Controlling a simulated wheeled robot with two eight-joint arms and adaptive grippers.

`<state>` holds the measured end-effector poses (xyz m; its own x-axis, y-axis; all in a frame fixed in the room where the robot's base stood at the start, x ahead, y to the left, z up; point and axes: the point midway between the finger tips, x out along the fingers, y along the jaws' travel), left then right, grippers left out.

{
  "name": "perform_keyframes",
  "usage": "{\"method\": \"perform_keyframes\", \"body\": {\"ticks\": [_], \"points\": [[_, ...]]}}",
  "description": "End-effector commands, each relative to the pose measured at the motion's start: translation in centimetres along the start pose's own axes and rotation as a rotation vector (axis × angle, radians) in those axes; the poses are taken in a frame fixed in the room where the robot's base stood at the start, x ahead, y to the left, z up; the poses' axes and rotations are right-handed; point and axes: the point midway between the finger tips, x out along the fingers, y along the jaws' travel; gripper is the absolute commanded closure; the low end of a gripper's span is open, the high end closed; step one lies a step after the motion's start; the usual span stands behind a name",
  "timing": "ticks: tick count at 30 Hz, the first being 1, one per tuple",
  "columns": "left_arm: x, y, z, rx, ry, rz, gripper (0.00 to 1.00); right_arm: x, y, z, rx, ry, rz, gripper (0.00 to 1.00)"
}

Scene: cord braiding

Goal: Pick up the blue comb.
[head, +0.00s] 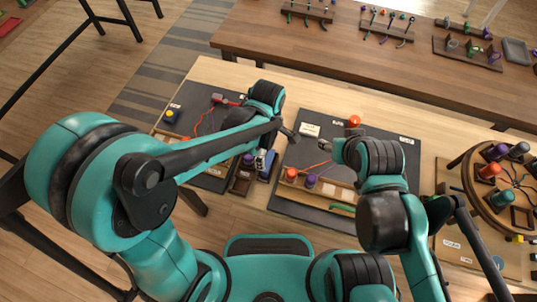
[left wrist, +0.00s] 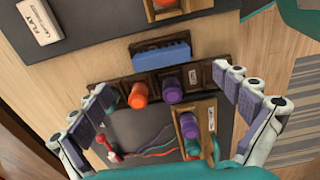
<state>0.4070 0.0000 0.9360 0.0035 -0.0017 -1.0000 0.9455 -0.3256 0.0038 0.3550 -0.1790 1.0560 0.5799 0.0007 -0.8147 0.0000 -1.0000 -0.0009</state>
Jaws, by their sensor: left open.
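The blue comb (left wrist: 162,55) lies beside a dark rack in the left wrist view, ahead of the fingertips and between their lines. In the head view the comb (head: 270,168) is a small blue piece, partly covered, between the two dark mats. My left gripper (left wrist: 169,86) is open and empty, one finger on each side of the rack. The comb is not between its pads. In the head view that gripper is mostly hidden by my own arm. My right gripper (head: 336,150) is over the right mat; its jaws are too small to read.
The dark rack (left wrist: 117,73) holds orange and purple spools close to the left fingers. The right dark mat (head: 300,205) bears a white label block, an orange spool and spools in a wooden tray. A round braiding stand (head: 458,160) stands at the right.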

Motion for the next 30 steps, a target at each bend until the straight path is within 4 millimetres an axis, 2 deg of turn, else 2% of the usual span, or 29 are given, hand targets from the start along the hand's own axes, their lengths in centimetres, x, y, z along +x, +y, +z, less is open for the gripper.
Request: {"method": "perform_keyframes", "body": {"ticks": [11, 19, 26, 27, 30], "points": [[3.8, 0.0, 0.2, -0.019, 0.001, -0.007, 0.00, 1.2, 0.0, 0.9, 0.000, 0.000, 0.000, 0.47], [7.8, 0.0, 0.1, -0.018, 0.001, -0.007, 0.00, 2.9, 0.0, 2.1, 0.000, 0.000, 0.000, 0.47], [8.0, 0.0, 0.1, -0.018, 0.001, -0.006, 0.00, 2.8, 0.0, 2.0, 0.000, 0.000, 0.000, 0.47], [8.0, 0.0, 0.1, -0.018, 0.001, -0.006, 0.03, 2.8, 0.0, 2.0, 0.000, 0.000, 0.000, 0.47], [8.0, 0.0, 0.1, -0.017, 0.001, -0.006, 0.29, 2.8, 0.0, 2.0, 0.000, 0.000, 0.000, 0.47]]}}
